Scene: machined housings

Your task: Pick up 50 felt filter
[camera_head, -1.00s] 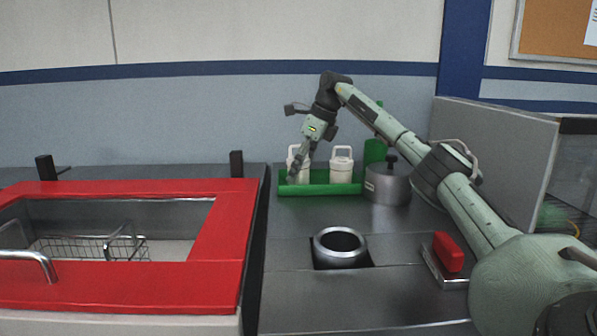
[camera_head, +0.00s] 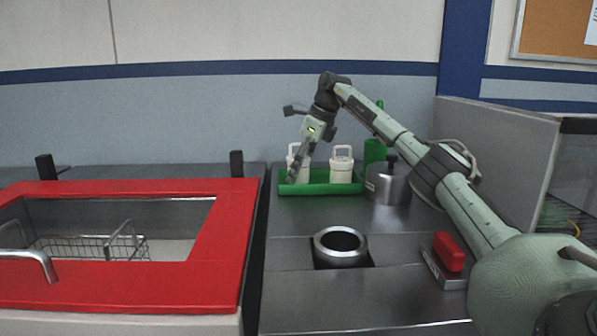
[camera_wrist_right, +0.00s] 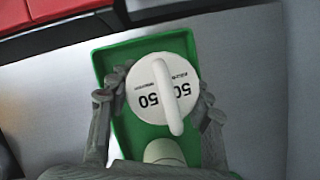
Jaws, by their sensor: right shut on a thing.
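The 50 felt filter (camera_wrist_right: 163,90) is a round white piece with a white handle across its top and "50" printed on it. It sits in the green tray (camera_wrist_right: 118,62) and also shows in the head view (camera_head: 293,151), partly hidden by my gripper. My right gripper (camera_wrist_right: 160,104) has its fingers on both sides of the filter and is shut on it. The right gripper also shows in the head view (camera_head: 294,172), reaching down at the tray's left end. My left gripper is not in view.
A second white handled filter (camera_head: 341,168) stands in the tray beside the held one. A grey metal pot (camera_head: 386,187) stands right of the tray. A metal ring housing (camera_head: 340,248) and a red block (camera_head: 448,251) are nearer. A red-rimmed basin (camera_head: 120,285) is at left.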

